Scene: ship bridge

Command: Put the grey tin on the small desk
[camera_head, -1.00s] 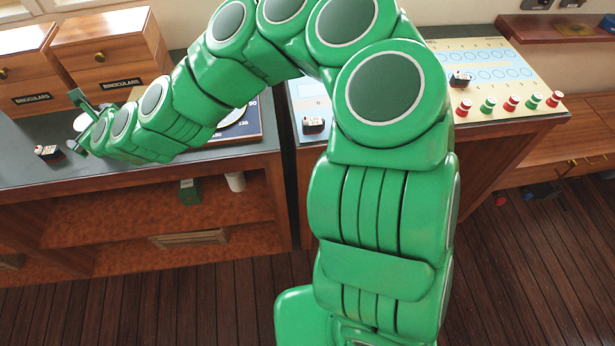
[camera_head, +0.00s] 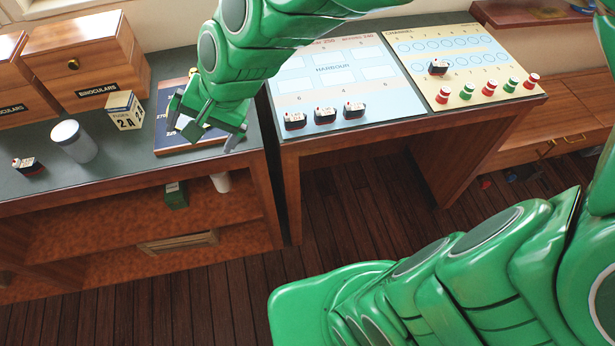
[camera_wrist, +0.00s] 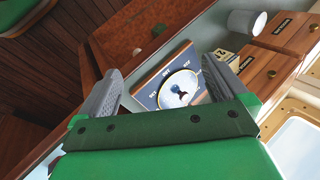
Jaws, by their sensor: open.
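The grey tin (camera_head: 73,142), a cylinder with a pale top, stands upright on the dark top of the left counter (camera_head: 25,185). It seems to be the pale cylinder (camera_wrist: 246,22) at the top of the wrist view. My gripper (camera_head: 205,130) is open and apart from the tin, to its right, above a dark dial board (camera_head: 172,138). In the wrist view my open fingers (camera_wrist: 160,88) frame that board, with nothing held between them. A wooden desk (camera_head: 460,165) with chart boards stands right of the counter; I cannot tell whether it is the small desk.
A toy ship (camera_head: 28,167) and a calendar block (camera_head: 124,110) flank the tin, with binoculars boxes (camera_head: 88,60) behind. Several ships and pegs occupy the harbour board (camera_head: 340,75) and channel board (camera_head: 450,55). A lower wooden bench (camera_head: 555,115) is at right.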

